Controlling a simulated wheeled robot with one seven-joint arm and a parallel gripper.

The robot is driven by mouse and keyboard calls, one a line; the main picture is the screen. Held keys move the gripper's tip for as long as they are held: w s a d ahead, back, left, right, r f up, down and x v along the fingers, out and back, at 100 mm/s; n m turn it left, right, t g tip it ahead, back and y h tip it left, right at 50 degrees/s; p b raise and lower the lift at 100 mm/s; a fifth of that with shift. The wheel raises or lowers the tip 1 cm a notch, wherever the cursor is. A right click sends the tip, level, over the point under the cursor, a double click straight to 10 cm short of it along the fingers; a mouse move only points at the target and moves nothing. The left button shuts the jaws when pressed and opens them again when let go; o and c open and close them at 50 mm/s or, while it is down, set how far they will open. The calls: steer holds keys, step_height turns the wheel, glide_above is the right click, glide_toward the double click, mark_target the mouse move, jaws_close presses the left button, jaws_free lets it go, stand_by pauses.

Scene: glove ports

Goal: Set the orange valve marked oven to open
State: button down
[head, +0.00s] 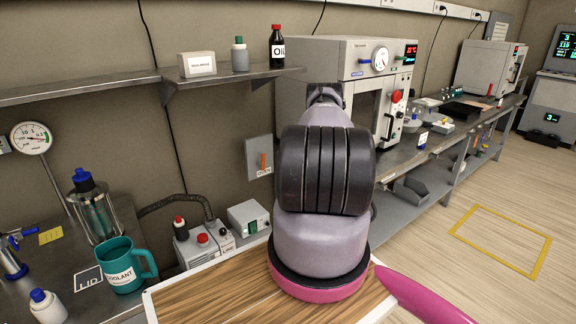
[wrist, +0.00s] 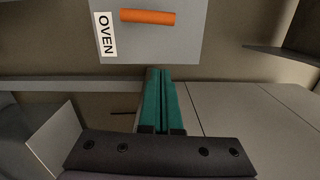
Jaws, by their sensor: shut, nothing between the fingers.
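The orange valve handle (head: 263,161) is on a grey plate (head: 254,150) on the wall, left of my arm in the head view. There the handle stands upright, with a small white label (head: 264,172) below it. In the wrist view the orange handle (wrist: 147,17) lies across the top of the picture, and the white label beside it reads OVEN (wrist: 106,34). My gripper (wrist: 162,72) shows two teal fingers pressed together, empty, their tips just short of the plate's edge in the picture and apart from the handle. In the head view my arm hides the gripper.
A shelf (head: 225,79) with a white box, a grey bottle and a dark OIL bottle runs above the plate. The oven (head: 345,62) stands right, behind my arm. Below are a pump (head: 203,243), a grey box (head: 248,217) and a teal COOLANT jug (head: 121,266).

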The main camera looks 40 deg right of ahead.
steer(key=w+a, duration=0.4)
steer(key=w, duration=0.2)
steer(key=shift+a+r, duration=0.2)
steer(key=shift+a, duration=0.1)
steer(key=shift+w+a, duration=0.1)
steer(key=shift+a, duration=0.55)
